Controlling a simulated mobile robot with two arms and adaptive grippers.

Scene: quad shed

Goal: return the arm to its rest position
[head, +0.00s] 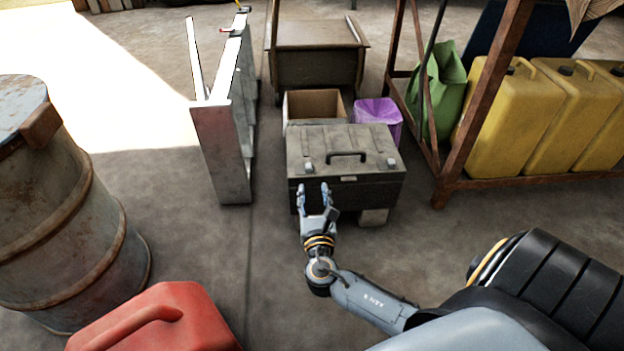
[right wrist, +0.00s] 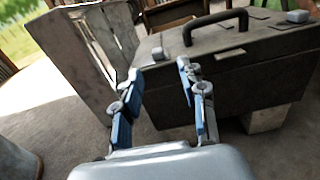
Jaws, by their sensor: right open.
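My right arm reaches in from the lower right in the head view. Its gripper (head: 314,197) is open and empty, in front of the dark toolbox (head: 347,166). In the right wrist view the two fingers of the gripper (right wrist: 157,90) stand apart with nothing between them. The toolbox (right wrist: 245,75) is just beyond them with its lid shut and its handle on top. I cannot tell whether a fingertip touches the toolbox front. My left gripper is not in view.
A rusty barrel (head: 62,210) and a red jerry can (head: 155,318) stand at the left. A grey metal frame (head: 222,150) stands left of the toolbox. A cardboard box (head: 313,105) and purple bin (head: 379,115) are behind it. Yellow cans (head: 497,105) fill a rack (head: 450,180) at right.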

